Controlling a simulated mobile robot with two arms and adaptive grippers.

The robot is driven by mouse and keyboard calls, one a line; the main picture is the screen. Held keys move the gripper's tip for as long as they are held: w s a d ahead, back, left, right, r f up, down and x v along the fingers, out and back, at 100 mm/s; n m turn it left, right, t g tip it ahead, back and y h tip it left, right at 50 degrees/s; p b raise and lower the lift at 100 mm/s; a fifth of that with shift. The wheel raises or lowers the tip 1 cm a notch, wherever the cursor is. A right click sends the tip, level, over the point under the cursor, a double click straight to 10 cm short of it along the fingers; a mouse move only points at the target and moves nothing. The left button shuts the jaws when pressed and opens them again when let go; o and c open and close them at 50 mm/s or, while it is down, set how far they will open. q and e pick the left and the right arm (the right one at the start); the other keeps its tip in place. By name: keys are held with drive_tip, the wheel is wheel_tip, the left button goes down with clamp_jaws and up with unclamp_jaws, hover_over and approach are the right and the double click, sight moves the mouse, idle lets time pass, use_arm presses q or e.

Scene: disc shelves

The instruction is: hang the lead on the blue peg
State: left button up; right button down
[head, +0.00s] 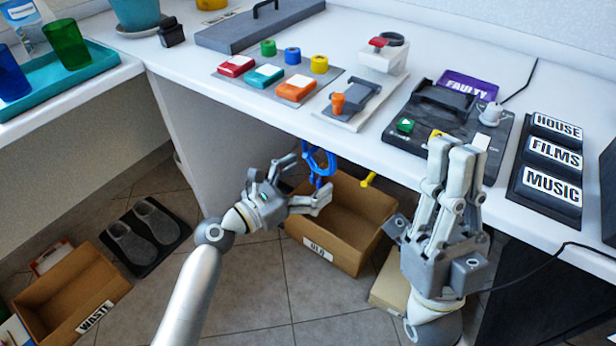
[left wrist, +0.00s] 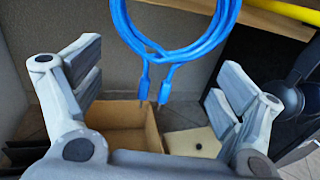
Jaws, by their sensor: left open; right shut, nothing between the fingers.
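The blue lead (head: 320,158) is a coil hanging just below the counter's front edge. In the left wrist view the lead (left wrist: 185,50) shows its lower loop and two plugs pointing down. My left gripper (head: 308,180) is open beside the lead, which in the wrist view lies between and beyond the fingers, apart from them. A yellow peg (head: 369,180) sticks out under the counter to the right. I cannot make out the blue peg apart from the lead, nor what the lead's top hangs on. My right gripper (head: 457,150) is shut and empty, in front of the counter's right part.
The counter (head: 440,55) above carries a FAULTY device (head: 440,135), coloured buttons and labelled HOUSE, FILMS and MUSIC discs (head: 552,155). An open cardboard box (head: 322,250) stands on the floor below the lead. A WASTE box (head: 70,295) and slippers (head: 143,235) are at the left.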

use_arm(q)
drive_tip(key=v, duration=1.2)
